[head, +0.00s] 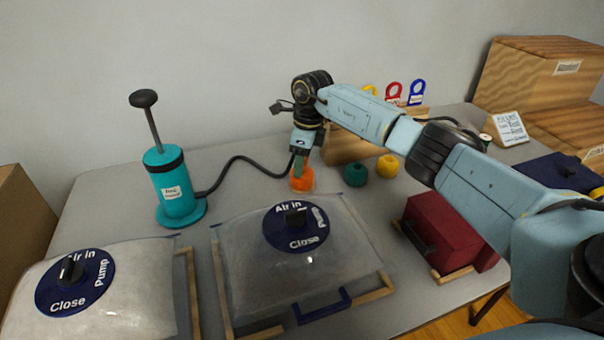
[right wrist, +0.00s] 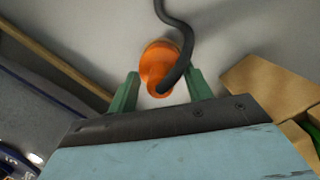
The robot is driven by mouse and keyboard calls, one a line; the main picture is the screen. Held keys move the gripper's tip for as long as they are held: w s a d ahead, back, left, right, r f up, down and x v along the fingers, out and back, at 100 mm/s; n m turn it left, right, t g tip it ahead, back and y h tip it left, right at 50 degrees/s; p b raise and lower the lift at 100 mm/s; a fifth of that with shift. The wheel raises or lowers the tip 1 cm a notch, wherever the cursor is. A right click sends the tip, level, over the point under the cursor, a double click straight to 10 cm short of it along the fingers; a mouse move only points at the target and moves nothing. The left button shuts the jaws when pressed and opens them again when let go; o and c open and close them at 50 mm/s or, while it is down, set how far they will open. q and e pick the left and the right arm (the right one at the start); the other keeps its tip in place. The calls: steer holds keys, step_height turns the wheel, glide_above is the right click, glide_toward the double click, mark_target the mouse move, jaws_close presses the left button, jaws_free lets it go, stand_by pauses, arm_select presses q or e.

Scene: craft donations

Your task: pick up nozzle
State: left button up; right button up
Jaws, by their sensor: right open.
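The orange nozzle (head: 302,180) stands on the grey table at the end of a black hose (head: 238,160) that runs from the teal hand pump (head: 177,190). My right gripper (head: 300,166) points down over the nozzle, its green fingers partly in front of it. In the right wrist view the nozzle (right wrist: 160,64) shows between and just beyond the two spread green fingertips (right wrist: 160,82). The gripper is open, and I see no clear contact. The hose curves up from the nozzle past the right finger. My left gripper is not in view.
Two clear bags with blue valve dials, one bag (head: 340,270) at centre front and one (head: 120,300) at left, lie close by. Green (head: 355,174) and yellow (head: 387,166) balls of yarn and a wooden block (head: 345,148) stand right of the nozzle. A dark red box (head: 455,235) is further right.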

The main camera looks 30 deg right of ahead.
steer(key=shift+r, duration=0.1)
steer(key=c, duration=1.1)
